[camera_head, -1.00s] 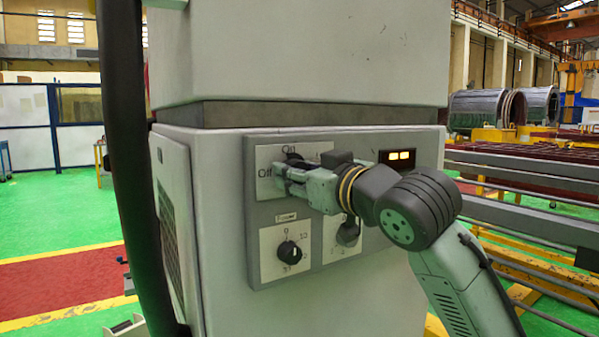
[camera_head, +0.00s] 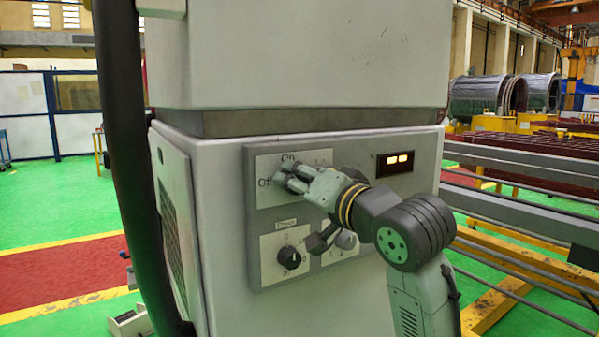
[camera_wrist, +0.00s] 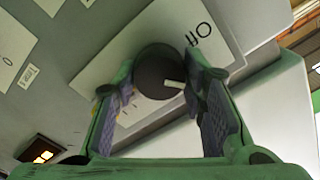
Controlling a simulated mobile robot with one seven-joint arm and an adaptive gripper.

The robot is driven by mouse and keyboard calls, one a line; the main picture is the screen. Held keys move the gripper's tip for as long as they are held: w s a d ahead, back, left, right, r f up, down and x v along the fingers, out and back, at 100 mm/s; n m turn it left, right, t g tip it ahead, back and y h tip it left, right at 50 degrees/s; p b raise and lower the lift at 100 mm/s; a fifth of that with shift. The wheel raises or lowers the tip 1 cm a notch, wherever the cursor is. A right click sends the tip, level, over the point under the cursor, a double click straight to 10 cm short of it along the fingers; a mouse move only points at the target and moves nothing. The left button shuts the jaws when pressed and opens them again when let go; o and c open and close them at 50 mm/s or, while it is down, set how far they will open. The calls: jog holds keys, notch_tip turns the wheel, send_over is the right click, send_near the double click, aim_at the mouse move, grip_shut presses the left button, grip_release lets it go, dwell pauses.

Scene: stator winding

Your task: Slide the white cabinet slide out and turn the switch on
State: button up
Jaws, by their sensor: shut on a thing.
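The white cabinet has an upper block (camera_head: 300,60) and a lower body (camera_head: 340,290) with a dark band between them. A grey control panel (camera_head: 262,238) is on its front. The switch sits on a plate (camera_head: 264,197) marked On and Off at the panel's upper left. My gripper (camera_head: 284,172) is at this switch and hides most of it. In the wrist view the black round switch knob (camera_wrist: 155,70), with a white mark, lies between my two finger pads. My gripper is shut on it. The Off label (camera_wrist: 198,34) is beside the knob.
A second black knob (camera_head: 289,257) is on a numbered plate below. A lit display (camera_head: 396,161) is at the panel's upper right. A thick dark hose (camera_head: 130,150) hangs left of the cabinet. Rails and a yellow frame (camera_head: 500,295) stand at the right; green floor is open at the left.

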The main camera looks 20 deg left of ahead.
jog(key=shift+m+p, duration=3)
jog(key=shift+m, duration=0.7)
jog(key=shift+f, duration=0.1)
jog(key=o, duration=1.2)
jog(key=shift+c, duration=0.2)
jog(key=v, duration=1.2)
